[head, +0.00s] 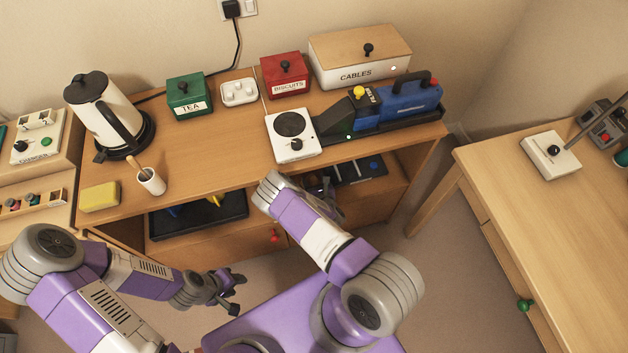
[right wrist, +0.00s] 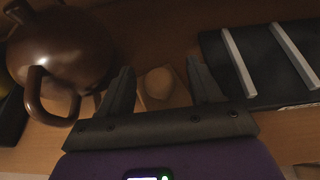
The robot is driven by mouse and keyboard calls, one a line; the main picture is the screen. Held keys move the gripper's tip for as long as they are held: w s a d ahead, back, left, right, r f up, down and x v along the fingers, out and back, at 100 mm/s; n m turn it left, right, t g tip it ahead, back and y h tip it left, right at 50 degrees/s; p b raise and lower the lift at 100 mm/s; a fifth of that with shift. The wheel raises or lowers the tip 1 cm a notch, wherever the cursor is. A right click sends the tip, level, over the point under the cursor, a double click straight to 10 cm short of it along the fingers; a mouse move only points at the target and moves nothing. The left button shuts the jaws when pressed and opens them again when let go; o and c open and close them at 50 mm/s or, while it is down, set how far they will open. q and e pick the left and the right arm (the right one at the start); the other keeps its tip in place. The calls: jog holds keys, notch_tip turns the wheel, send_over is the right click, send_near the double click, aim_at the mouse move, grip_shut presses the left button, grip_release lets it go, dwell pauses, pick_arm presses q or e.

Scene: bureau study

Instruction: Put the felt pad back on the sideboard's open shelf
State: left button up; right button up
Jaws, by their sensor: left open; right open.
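My right gripper (head: 326,188) reaches into the right part of the sideboard's open shelf (head: 392,182), mostly hidden by its own arm in the head view. In the right wrist view my right gripper (right wrist: 161,85) is open. A small tan square piece with a rounded top (right wrist: 160,85) sits between its fingers; I cannot tell whether this is the felt pad or whether the fingers touch it. No other thing in view is clearly the felt pad. My left gripper (head: 235,293) is open and empty, low in front of the sideboard (head: 215,140).
A brown round pot (right wrist: 62,50) stands left of the right gripper, and a dark tray with pale bars (right wrist: 262,68) lies right. A dark tray (head: 200,218) fills the left shelf. Above stand a kettle (head: 100,108), yellow block (head: 100,196), cup (head: 151,181) and boxes.

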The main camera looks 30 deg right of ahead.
jog(key=shift+s+r, duration=0.1)
jog(key=shift+r, duration=0.15)
jog(key=p+v, duration=0.4)
jog(key=v, duration=0.7)
jog(key=shift+s+a+r, duration=0.15)
jog(key=shift+s+r, duration=0.05)
jog(key=shift+s, duration=0.1)
